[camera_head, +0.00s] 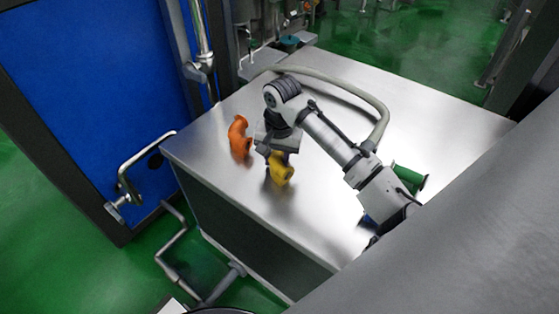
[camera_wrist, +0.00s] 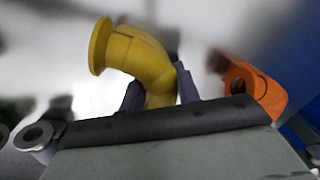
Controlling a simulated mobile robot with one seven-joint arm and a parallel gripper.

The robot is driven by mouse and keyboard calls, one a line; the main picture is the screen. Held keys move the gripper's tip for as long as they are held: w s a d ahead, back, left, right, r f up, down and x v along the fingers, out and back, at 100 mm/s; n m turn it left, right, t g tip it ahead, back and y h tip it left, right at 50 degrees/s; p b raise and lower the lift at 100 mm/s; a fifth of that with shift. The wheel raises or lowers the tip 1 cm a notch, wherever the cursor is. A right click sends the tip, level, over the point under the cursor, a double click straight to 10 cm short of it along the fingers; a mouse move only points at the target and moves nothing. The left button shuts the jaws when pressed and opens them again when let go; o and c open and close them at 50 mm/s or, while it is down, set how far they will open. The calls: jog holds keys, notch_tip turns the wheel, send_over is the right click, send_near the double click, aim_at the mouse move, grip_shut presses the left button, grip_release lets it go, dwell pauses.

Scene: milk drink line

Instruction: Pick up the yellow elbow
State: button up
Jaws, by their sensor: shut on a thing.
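The yellow elbow (camera_head: 281,170) is a curved pipe piece with a flanged end. In the head view it is at my gripper (camera_head: 274,158), over the left part of the steel table. In the wrist view the yellow elbow (camera_wrist: 142,55) sits between the two dark fingers of my gripper (camera_wrist: 160,95), which are shut on it. Its flange points to the upper left there, and its lower end is hidden behind the gripper body. I cannot tell whether it touches the table.
A green pipe piece (camera_head: 409,178) is at the right beside my arm. A grey hose (camera_head: 350,87) curves over the steel table (camera_head: 222,174). The table's front left is clear.

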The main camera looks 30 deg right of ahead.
grip_shut()
jog(key=shift+r, duration=0.1)
